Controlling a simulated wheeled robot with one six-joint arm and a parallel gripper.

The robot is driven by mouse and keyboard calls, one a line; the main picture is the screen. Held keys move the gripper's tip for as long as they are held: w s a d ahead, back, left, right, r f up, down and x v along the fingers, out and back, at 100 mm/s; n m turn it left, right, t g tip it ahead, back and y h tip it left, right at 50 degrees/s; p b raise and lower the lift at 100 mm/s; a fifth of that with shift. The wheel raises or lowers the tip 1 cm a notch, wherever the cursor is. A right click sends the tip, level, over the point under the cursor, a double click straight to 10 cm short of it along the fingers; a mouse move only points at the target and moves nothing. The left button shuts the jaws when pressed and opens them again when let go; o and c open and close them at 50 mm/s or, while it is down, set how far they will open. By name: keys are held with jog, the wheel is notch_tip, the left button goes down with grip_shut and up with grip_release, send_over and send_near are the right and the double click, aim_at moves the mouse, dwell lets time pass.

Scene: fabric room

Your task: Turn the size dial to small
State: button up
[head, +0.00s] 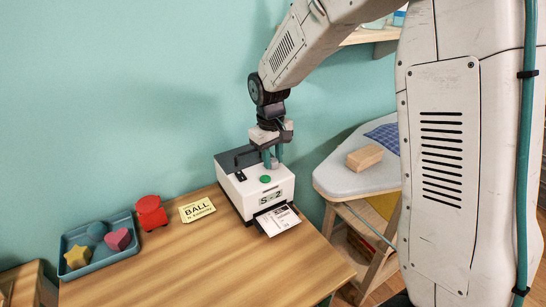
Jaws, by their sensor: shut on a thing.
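A white machine (238,197) with a dark top section stands at the right back of the wooden table. Its top carries a green button (265,179) and a small black switch (240,176). Its front reads "S-2". My gripper (270,159) points down over the machine's top, behind the green button. It is shut on a small grey knob, the size dial (273,164). The fingers hide part of the dial, and I cannot read its pointer or any marks around it.
A printed slip (278,220) sticks out of the machine's front. A yellow "BALL" card (197,210), a red object (151,213) and a teal tray (104,263) with several shapes lie to the left. An ironing board (340,182) with a wooden block (364,157) stands right. The table's front is clear.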

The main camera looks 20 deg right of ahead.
aim_at(277, 174)
jog(key=shift+n, duration=0.7)
jog(key=o, duration=1)
jog(key=shift+r, duration=0.1)
notch_tip(277, 174, up, 8)
jog(key=shift+s+a+f, duration=0.1)
jog(key=shift+a+f, duration=0.05)
jog(key=s+d+r+m, duration=0.1)
jog(key=s+r, duration=0.1)
jog(key=s, duration=0.8)
jog(key=s+d+r+m, duration=0.1)
jog(key=s+r+m, duration=0.1)
jog(key=s, duration=0.9)
jog(key=s+d+r+m+t, duration=0.1)
jog(key=s+d+r, duration=0.1)
jog(key=s, duration=0.9)
jog(key=shift+d+m+y, duration=0.1)
jog(key=shift+m+y, duration=0.2)
jog(key=shift+m, duration=0.1)
